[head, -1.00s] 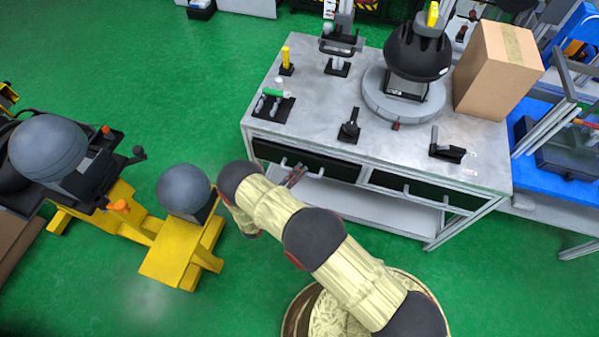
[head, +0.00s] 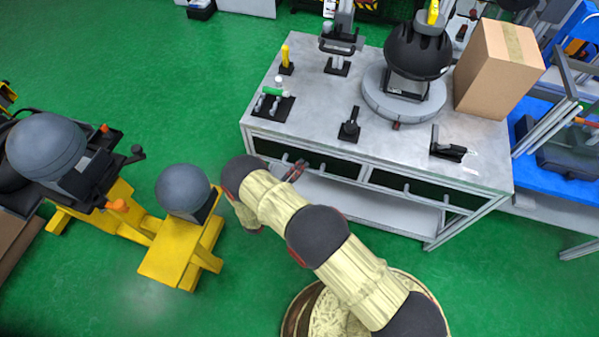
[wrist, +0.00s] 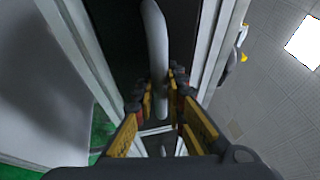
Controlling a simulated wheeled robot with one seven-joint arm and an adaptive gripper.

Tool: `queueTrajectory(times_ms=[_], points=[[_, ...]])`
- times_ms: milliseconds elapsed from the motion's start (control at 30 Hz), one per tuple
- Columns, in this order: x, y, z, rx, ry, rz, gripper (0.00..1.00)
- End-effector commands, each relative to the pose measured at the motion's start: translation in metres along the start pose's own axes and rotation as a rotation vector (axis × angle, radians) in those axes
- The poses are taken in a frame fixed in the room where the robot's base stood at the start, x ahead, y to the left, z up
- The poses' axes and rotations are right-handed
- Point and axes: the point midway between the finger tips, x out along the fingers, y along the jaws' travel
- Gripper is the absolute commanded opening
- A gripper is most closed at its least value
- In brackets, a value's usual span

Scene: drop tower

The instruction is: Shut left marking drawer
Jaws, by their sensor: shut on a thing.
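The workbench has two dark drawers with pale bar handles. The left drawer (head: 333,166) sits under the worktop, and its front looks near flush with the bench frame; I cannot tell whether a small gap remains. My gripper (head: 296,171) is at its handle in the head view. In the wrist view my gripper (wrist: 158,92) has its fingers shut on the drawer handle (wrist: 156,35), one on each side of the bar. The dark drawer front (wrist: 113,30) lies behind the handle. My arm hides part of the bench's left end.
The right drawer (head: 420,191) looks shut. The worktop (head: 320,115) holds small tools on black stands, a round turntable (head: 385,103) with a black device, and a cardboard box (head: 498,70). Yellow stands (head: 180,250) with grey domes are at the left. Green floor lies between.

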Motion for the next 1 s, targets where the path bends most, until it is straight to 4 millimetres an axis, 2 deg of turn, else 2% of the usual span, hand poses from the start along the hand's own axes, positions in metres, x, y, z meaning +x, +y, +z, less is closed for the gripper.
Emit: queueTrajectory(times_ms=[100,300,333,667,1000], points=[[0.0098,0.0046,0.0038,0.001,0.0,0.002,0.0],[0.0101,0.0032,0.0049,0.003,-0.001,0.003,0.0],[0.0102,0.0032,0.005,0.003,-0.001,0.003,0.13],[0.0098,0.0025,0.0044,0.002,0.0,0.001,0.32],[0.0068,0.0023,0.0046,0.001,-0.001,0.001,0.32]])
